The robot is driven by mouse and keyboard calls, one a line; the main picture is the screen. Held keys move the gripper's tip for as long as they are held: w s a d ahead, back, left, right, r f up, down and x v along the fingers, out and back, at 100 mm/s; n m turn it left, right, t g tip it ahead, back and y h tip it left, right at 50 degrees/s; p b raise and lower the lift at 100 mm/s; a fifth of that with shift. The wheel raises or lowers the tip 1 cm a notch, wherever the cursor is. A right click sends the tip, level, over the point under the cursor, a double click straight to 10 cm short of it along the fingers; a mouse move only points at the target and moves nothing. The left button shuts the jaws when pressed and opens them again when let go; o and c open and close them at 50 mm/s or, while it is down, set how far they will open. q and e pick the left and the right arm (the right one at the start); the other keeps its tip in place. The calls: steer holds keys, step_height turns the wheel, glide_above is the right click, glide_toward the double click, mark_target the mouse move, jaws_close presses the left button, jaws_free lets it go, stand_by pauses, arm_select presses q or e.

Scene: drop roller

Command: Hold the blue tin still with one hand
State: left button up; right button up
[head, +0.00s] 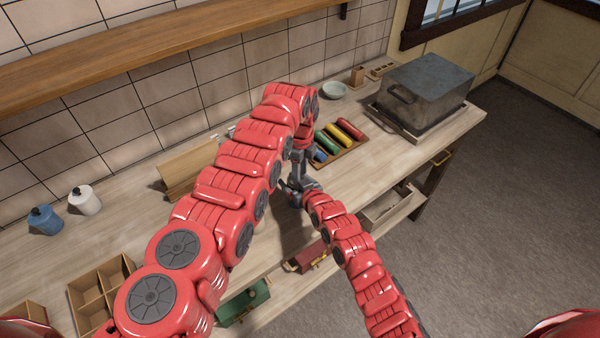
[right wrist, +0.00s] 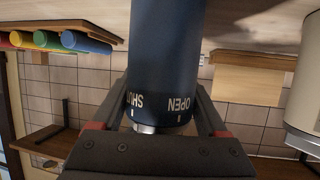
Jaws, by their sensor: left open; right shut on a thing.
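In the right wrist view, a dark blue tin (right wrist: 165,60) with pale lettering, "SHUT" and "OPEN", and a small metal part at its end stands between the fingers of my right gripper (right wrist: 162,105). The gripper is shut on it. This view is upside down. In the head view, my right gripper (head: 294,192) is low over the middle of the table. My left gripper (head: 299,172) points down just above it, open.
Coloured rollers (head: 345,132) lie on a board to the right of the grippers. A large grey metal box (head: 425,92) stands behind. A blue jar (head: 45,220), a white jar (head: 86,202) and a wooden divided tray (head: 90,297) are at left.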

arm_select(q)
steer(key=shift+f, duration=0.45)
jaws_close()
